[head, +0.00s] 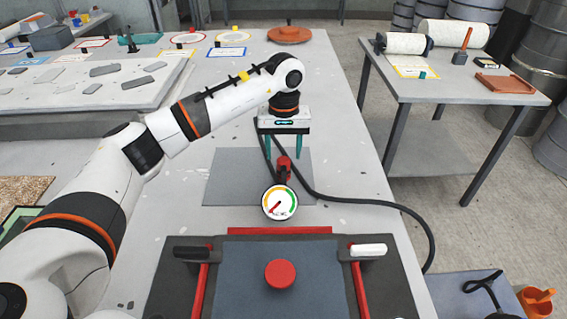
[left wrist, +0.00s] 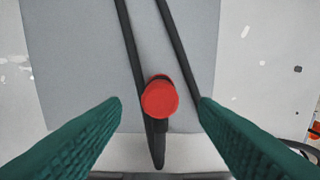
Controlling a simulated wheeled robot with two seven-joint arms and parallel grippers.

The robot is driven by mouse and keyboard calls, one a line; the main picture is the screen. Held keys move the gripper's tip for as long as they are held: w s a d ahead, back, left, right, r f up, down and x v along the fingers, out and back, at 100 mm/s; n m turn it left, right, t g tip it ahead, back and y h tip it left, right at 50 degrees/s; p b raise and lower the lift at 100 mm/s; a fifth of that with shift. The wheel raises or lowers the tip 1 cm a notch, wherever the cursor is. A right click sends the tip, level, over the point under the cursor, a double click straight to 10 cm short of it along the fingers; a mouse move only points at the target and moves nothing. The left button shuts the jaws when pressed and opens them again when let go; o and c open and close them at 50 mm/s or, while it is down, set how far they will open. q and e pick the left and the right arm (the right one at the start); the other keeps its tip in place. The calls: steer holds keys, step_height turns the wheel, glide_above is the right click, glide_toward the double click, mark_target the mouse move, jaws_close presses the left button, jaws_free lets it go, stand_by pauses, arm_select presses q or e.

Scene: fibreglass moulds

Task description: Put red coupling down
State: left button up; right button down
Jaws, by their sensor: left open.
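The red coupling (head: 284,163) stands on the grey mat (head: 228,178), just behind a round pressure gauge (head: 281,203). In the left wrist view the coupling (left wrist: 160,97) shows as a red round top with black hose beside it. My left gripper (head: 284,155) is above the mat, pointing down. Its green fingers are open, one on each side of the coupling. In the left wrist view the fingers (left wrist: 160,105) stand apart from the red top, with gaps on both sides. My right gripper is not in view.
A black hose (head: 362,202) loops from the coupling across the table to the right. In front lies a dark panel with a red knob (head: 280,274), a black handle (head: 193,252) and a white handle (head: 369,250). A side table (head: 455,85) stands at the right.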

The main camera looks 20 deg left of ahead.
mark_target(284, 160)
arm_select(q)
step_height(284, 160, up, 7)
steer(key=shift+f, duration=0.2)
steer(key=shift+f, duration=0.1)
stand_by(0.5)
